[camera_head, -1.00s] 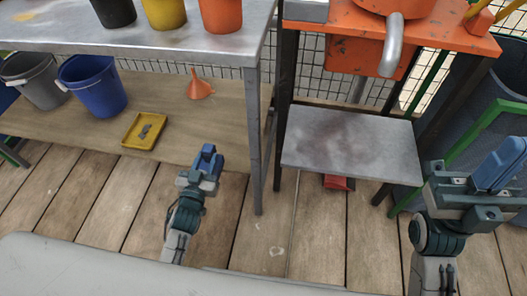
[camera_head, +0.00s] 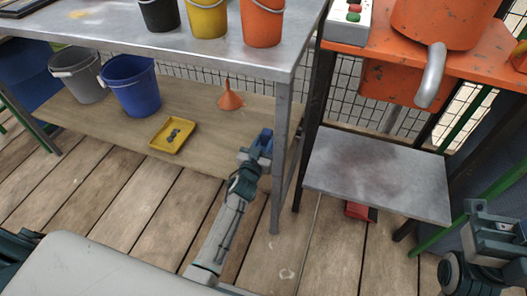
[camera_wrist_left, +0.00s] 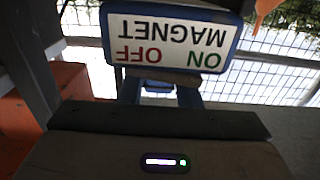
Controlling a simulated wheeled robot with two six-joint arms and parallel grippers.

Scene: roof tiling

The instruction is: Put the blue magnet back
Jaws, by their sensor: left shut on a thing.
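The blue magnet (camera_wrist_left: 172,40) fills the upper middle of the left wrist view. It has a blue rim and a white face with MAGNET, ON and OFF upside down. My left gripper (camera_head: 257,153) is shut on it.
A metal bench (camera_head: 120,47) stands above. An orange machine table (camera_head: 375,45) with a grey lower shelf (camera_head: 380,175) stands right.

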